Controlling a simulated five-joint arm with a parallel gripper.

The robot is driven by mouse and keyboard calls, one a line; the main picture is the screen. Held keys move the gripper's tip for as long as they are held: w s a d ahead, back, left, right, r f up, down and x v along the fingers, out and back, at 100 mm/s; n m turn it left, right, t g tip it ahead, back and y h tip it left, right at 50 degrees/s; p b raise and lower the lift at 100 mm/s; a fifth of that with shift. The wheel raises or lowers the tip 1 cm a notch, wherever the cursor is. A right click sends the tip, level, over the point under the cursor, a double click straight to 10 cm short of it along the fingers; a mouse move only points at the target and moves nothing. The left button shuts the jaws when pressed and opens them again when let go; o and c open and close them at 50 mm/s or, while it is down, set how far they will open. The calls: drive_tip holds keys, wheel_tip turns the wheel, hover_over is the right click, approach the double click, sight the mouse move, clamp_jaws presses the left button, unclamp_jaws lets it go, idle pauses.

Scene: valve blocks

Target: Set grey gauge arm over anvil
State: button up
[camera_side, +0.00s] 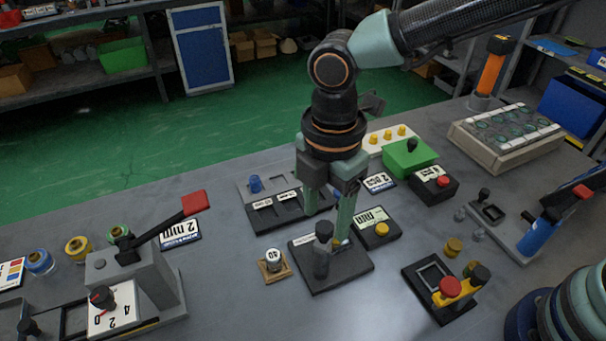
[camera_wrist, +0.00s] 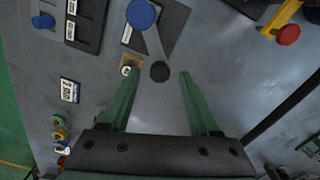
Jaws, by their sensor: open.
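The grey gauge arm (camera_wrist: 152,45) runs from a round blue disc (camera_wrist: 140,14) to a dark round knob (camera_wrist: 160,71) in the wrist view. It lies over a black base plate (camera_wrist: 174,27). In the side view the dark upright knob (camera_side: 322,238) stands over that plate (camera_side: 340,277); the arm is mostly hidden there behind the knob and a finger. My gripper (camera_wrist: 160,74) is open and points down, its fingertips either side of the knob with gaps. It also shows in the side view (camera_side: 325,226). I cannot clearly pick out the anvil.
A small wooden block marked 40 (camera_side: 273,264) sits left of the plate. A yellow-button box (camera_side: 381,230) stands close on the right, a slotted black tray (camera_side: 274,214) behind. A red-and-yellow lever fixture (camera_side: 447,289) is at front right.

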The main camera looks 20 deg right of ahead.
sight(326, 225)
wheel_tip(326, 225, up, 11)
idle(0.3)
drive_tip(key=shift+f, duration=0.1)
drive_tip(key=d+m+t, duration=0.5)
drive_tip(key=d+m, duration=1.6)
drive_tip(key=d, duration=0.7)
drive_tip(key=shift+s+d+f+m+t, duration=0.2)
drive_tip(key=shift+s+f+m+t, duration=0.1)
drive_tip(key=shift+f, duration=0.15)
